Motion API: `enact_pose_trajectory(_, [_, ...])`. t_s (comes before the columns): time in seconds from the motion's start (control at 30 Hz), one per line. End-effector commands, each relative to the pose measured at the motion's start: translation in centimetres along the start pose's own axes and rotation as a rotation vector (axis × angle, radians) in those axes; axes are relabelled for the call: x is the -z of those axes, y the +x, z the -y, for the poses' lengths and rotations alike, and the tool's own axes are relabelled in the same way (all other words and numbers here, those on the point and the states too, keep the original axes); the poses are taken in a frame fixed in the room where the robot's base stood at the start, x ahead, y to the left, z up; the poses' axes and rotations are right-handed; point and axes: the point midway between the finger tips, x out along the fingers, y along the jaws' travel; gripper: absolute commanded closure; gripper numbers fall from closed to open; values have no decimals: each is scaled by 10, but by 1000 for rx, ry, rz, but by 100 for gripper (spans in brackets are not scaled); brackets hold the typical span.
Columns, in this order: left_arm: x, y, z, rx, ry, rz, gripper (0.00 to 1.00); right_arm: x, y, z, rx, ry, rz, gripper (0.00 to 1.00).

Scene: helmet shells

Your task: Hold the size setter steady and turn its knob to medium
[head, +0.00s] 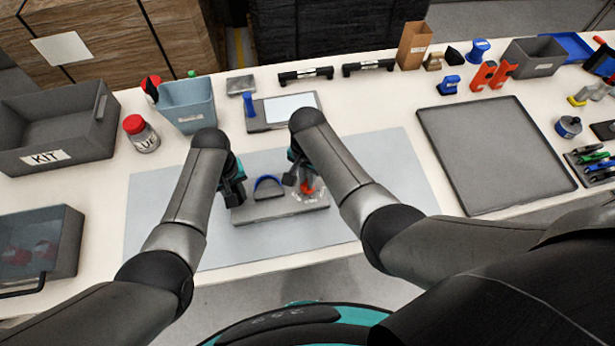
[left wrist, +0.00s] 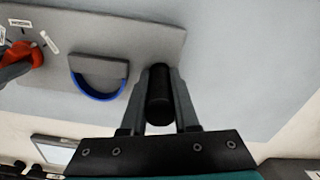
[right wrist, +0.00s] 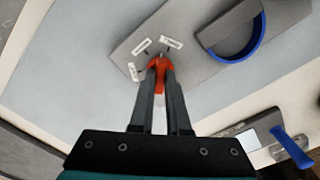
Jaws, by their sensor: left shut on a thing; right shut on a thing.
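The size setter (head: 285,215) is a grey plate lying flat on the pale blue mat. It carries a blue-edged half-round block (head: 268,187), an orange-red knob (head: 307,187) and a black upright grip (left wrist: 159,100) at its left end. My left gripper (left wrist: 160,75) is shut on the black grip. My right gripper (right wrist: 160,66) is shut on the knob, which also shows in the left wrist view (left wrist: 22,58). Small white labels (right wrist: 170,42) surround the knob; their words are too small to read surely, and its setting cannot be told.
Behind the mat (head: 390,170) stand a blue-grey bin (head: 187,104), a red-lidded jar (head: 141,135) and a plate with a blue handle (head: 284,109). A grey KIT box (head: 55,130) is at left. A dark tray (head: 495,155) is at right. The mat's right part is clear.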

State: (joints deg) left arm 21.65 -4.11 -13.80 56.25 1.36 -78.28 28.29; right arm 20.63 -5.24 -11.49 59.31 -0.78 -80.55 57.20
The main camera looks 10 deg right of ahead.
Motion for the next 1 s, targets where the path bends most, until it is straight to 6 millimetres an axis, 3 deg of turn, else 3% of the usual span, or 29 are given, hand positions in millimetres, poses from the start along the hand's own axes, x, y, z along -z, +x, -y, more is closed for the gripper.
enact_pose_trajectory(0.6, [0, 0, 0, 0, -1, 0, 100, 0, 0, 0, -1, -551, 1, 100])
enact_pose_trajectory(1.0, [0, 0, 0, 0, -1, 0, 100, 0, 0, 0, 0, -735, 0, 100])
